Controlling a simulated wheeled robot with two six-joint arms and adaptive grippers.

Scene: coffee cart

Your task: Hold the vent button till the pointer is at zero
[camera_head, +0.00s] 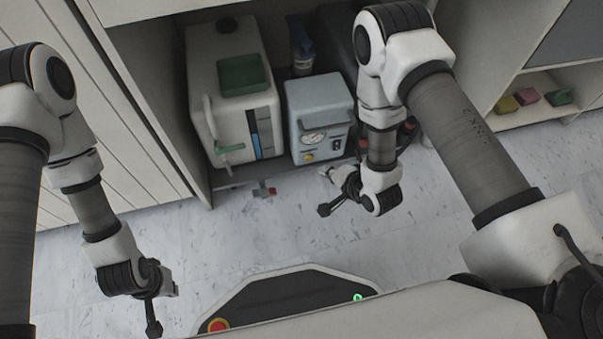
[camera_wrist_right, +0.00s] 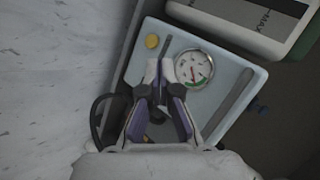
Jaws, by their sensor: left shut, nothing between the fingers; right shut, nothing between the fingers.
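A light blue box unit (camera_head: 318,105) stands on the cabinet's low shelf, with a round dial gauge (camera_head: 313,137) and a yellow round button (camera_head: 308,157) on its front. In the right wrist view the gauge (camera_wrist_right: 193,69) shows a white face with a green and red band; its exact reading is too small to tell. The yellow button (camera_wrist_right: 152,41) is uncovered there; no label is readable. My right gripper (camera_head: 326,172) is shut and empty in front of the box; its fingertips (camera_wrist_right: 160,66) appear below the yellow button, with no clear contact. My left gripper (camera_head: 172,289) is shut, empty, above the floor.
A white tank (camera_head: 232,100) with a green handle stands left of the box. A blue bottle (camera_head: 301,50) is behind it. Coloured sponges (camera_head: 528,96) lie on a shelf at right. The floor in front is clear.

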